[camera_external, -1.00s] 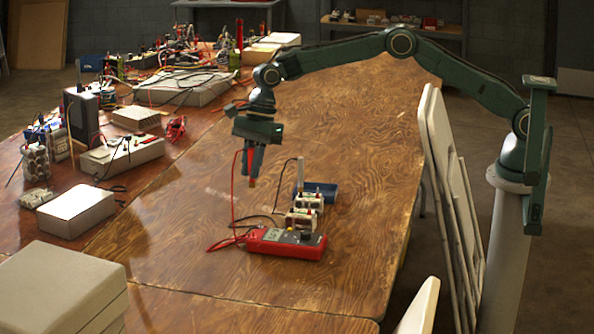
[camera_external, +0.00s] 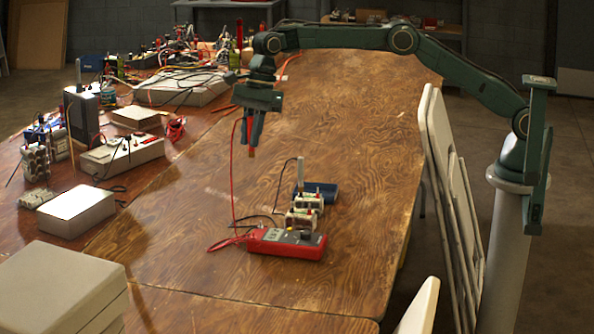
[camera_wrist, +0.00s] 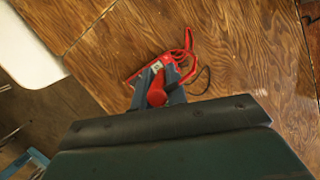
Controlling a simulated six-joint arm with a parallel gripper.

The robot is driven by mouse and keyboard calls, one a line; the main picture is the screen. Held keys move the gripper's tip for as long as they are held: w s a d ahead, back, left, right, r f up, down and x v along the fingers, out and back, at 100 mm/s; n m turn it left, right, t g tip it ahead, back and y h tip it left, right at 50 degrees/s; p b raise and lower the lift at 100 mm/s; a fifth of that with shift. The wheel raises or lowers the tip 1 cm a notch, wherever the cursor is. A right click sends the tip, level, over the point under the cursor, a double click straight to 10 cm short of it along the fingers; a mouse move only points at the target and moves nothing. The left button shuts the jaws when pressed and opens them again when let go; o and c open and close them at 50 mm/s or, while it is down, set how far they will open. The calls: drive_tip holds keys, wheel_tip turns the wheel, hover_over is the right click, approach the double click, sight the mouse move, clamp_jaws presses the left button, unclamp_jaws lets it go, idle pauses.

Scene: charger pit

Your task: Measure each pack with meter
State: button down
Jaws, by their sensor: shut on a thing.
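The red meter (camera_external: 312,247) lies on the wooden table near its front edge. It shows partly in the wrist view (camera_wrist: 134,78), behind my fingers. Two small whitish packs with red and dark terminals, a nearer one (camera_external: 299,219) and a farther one (camera_external: 308,202), stand just behind the meter. My gripper (camera_external: 251,150) is shut on a red probe (camera_wrist: 157,93), held well above the table, up and left of the packs. A red lead (camera_external: 232,190) runs from it down to the meter. A pale upright rod (camera_external: 300,172) with a black lead stands behind the packs.
A blue tray (camera_external: 330,193) sits behind the packs; its contents are unclear. A white box (camera_external: 76,212), a power strip-like unit (camera_external: 120,155) and cluttered wired gear fill the left table. Folded chairs (camera_external: 447,185) lean at the right. The middle tabletop is clear.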

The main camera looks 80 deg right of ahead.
drive_tip(key=shift+d, duration=0.1)
drive_tip(key=s+d+f, duration=0.3)
drive_tip(key=d, duration=0.5)
drive_tip(key=s+d+f, duration=0.3)
drive_tip(key=d, duration=0.5)
drive_tip(key=s+d+f+n, duration=0.1)
drive_tip(key=s+d+f, duration=0.2)
drive_tip(key=d, duration=0.4)
drive_tip(key=shift+s+d+f, duration=0.4)
drive_tip(key=shift+f, duration=0.05)
drive_tip(key=shift+f, duration=0.15)
drive_tip(key=shift+f, duration=2.85)
drive_tip(key=shift+f, duration=0.95)
idle(0.4)
drive_tip(key=c, duration=1)
unclamp_jaws()
